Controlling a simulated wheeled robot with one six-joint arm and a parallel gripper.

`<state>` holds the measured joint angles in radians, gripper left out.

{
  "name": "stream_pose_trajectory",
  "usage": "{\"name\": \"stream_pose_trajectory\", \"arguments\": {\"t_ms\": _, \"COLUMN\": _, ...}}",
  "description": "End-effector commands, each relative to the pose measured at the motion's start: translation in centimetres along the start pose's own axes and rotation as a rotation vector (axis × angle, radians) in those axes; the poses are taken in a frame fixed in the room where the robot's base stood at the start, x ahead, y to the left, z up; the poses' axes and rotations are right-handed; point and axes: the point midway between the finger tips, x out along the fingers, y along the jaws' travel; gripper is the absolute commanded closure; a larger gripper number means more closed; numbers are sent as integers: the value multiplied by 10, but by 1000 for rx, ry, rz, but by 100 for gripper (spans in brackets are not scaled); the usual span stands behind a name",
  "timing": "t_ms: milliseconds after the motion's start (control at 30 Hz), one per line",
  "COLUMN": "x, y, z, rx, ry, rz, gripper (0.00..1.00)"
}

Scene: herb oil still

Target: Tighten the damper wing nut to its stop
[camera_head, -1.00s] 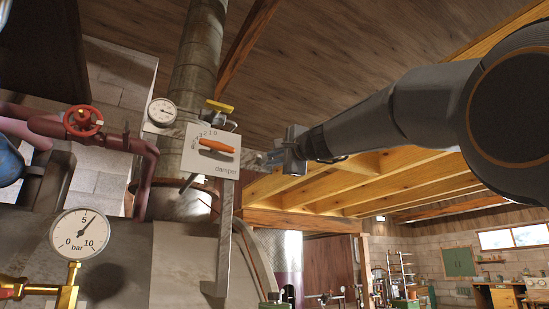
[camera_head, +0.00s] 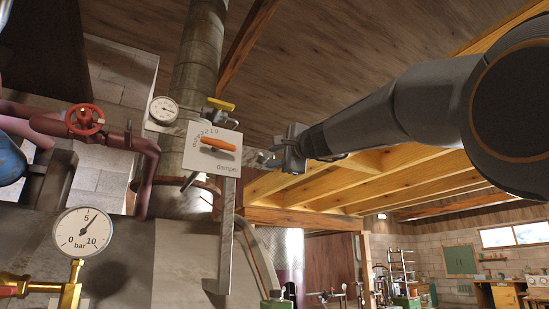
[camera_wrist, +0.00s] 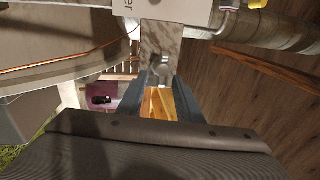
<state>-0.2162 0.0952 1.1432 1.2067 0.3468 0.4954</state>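The white damper plate (camera_head: 205,165) with its number scale and orange handle (camera_head: 218,144) is on a metal upright in front of the flue, left of my gripper. My gripper (camera_head: 268,158) is just right of the plate, pointing left at it. In the wrist view my gripper (camera_wrist: 162,82) has its two blue-grey fingers apart, with daylight between them. A small silvery knob-like part (camera_wrist: 163,64) shows on the mottled metal bracket (camera_wrist: 160,40) just beyond the fingertips. I cannot tell for sure that it is the wing nut, or whether a finger touches it.
A dial gauge (camera_head: 163,110) and a yellow handle (camera_head: 221,104) are beside the flue (camera_head: 194,75). A red valve wheel (camera_head: 85,120) and a pressure gauge (camera_head: 83,232) are at left. Wooden beams (camera_head: 370,180) run behind my arm.

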Motion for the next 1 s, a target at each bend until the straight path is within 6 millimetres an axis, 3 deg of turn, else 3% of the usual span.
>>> {"name": "stream_pose_trajectory", "arguments": {"t_ms": 167, "x": -9, "y": -1, "z": 0, "rx": -1, "ry": 0, "rz": -3, "gripper": 68}}
{"name": "stream_pose_trajectory", "arguments": {"t_ms": 600, "x": -69, "y": 1, "z": 0, "rx": 0, "ry": -1, "rz": -1, "gripper": 68}}
{"name": "stream_pose_trajectory", "arguments": {"t_ms": 1000, "x": -78, "y": 0, "z": 1, "rx": 1, "ry": -2, "rz": 0, "gripper": 68}}
